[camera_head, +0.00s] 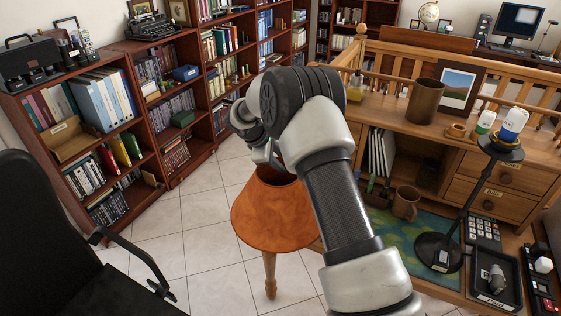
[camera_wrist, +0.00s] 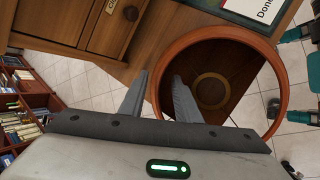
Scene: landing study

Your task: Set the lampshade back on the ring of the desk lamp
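A round, open-topped brown piece, apparently the lampshade (camera_head: 277,176), stands on a wooden stool (camera_head: 262,226), partly hidden by my arm. In the wrist view its orange-brown rim (camera_wrist: 283,85) circles a dark inside with a paler ring at the bottom. My gripper (camera_wrist: 160,76) is at its left rim, one finger outside and one over the inside, with a gap between them. Whether either finger touches the rim cannot be told. The desk lamp (camera_head: 463,196) stands upright at the right, with its dark ring (camera_head: 501,147) on top and a blue-and-white piece above.
A brown cylinder (camera_head: 424,102) and a picture (camera_head: 458,88) stand on the wooden desk. A mug (camera_head: 405,203), calculator (camera_head: 483,232) and black tray (camera_head: 494,277) are near the lamp base. A black chair (camera_head: 45,240) is at left.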

